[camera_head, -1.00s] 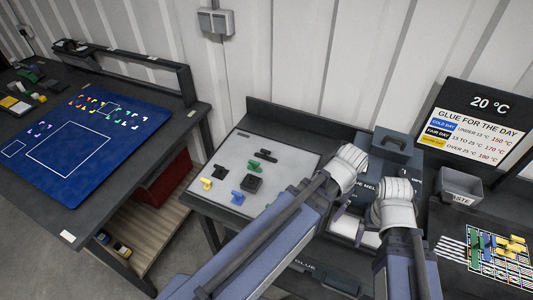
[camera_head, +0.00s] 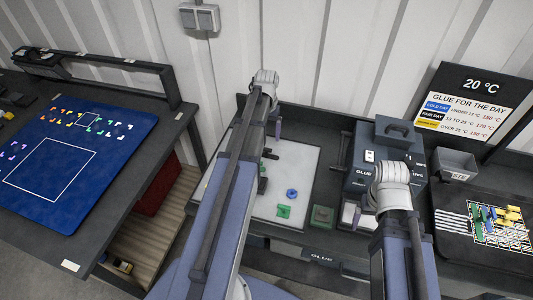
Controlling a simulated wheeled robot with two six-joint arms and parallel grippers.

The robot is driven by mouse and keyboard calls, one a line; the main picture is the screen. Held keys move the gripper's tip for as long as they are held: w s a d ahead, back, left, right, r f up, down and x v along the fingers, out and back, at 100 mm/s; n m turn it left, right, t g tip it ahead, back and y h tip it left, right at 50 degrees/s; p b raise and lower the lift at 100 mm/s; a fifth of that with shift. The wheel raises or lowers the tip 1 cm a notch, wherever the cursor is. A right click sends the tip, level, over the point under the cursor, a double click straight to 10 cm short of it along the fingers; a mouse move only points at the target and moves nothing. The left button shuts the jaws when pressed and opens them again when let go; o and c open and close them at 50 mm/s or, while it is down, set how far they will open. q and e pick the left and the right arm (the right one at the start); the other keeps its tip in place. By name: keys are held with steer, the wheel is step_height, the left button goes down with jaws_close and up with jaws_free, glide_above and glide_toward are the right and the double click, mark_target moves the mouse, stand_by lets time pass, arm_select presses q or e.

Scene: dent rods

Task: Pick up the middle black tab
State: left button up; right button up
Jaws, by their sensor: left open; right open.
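The tabs lie on a white board (camera_head: 300,165) on the middle bench. Black pieces (camera_head: 270,154) show just right of my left forearm, and another dark piece (camera_head: 262,185) is partly hidden by it. I cannot tell which is the middle black tab. A blue tab (camera_head: 291,193) and a green tab (camera_head: 284,211) lie nearer the front. My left gripper (camera_head: 277,129) is open above the board's back edge, apart from the tabs. My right gripper (camera_head: 358,215) is open by the glue machine, right of the board.
A dark glue machine (camera_head: 372,165) stands right of the board. A green-topped block (camera_head: 322,216) sits at the board's front right. A grey bin (camera_head: 455,165) and a mat with coloured pieces (camera_head: 470,232) are further right. A blue mat (camera_head: 75,150) lies on the left bench.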

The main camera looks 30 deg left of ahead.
mark_target(267, 149)
arm_select(q)
steer(key=shift+s+f+b, duration=0.1)
steer(key=shift+f+b, duration=3.45)
steer(key=shift+f, duration=0.25)
arm_select(e)
steer(key=shift+f, duration=3.85)
arm_select(q)
steer(key=shift+r, duration=0.1)
arm_select(e)
steer(key=shift+r, duration=0.15)
arm_select(q)
steer(key=shift+c, duration=0.2)
jaws_close()
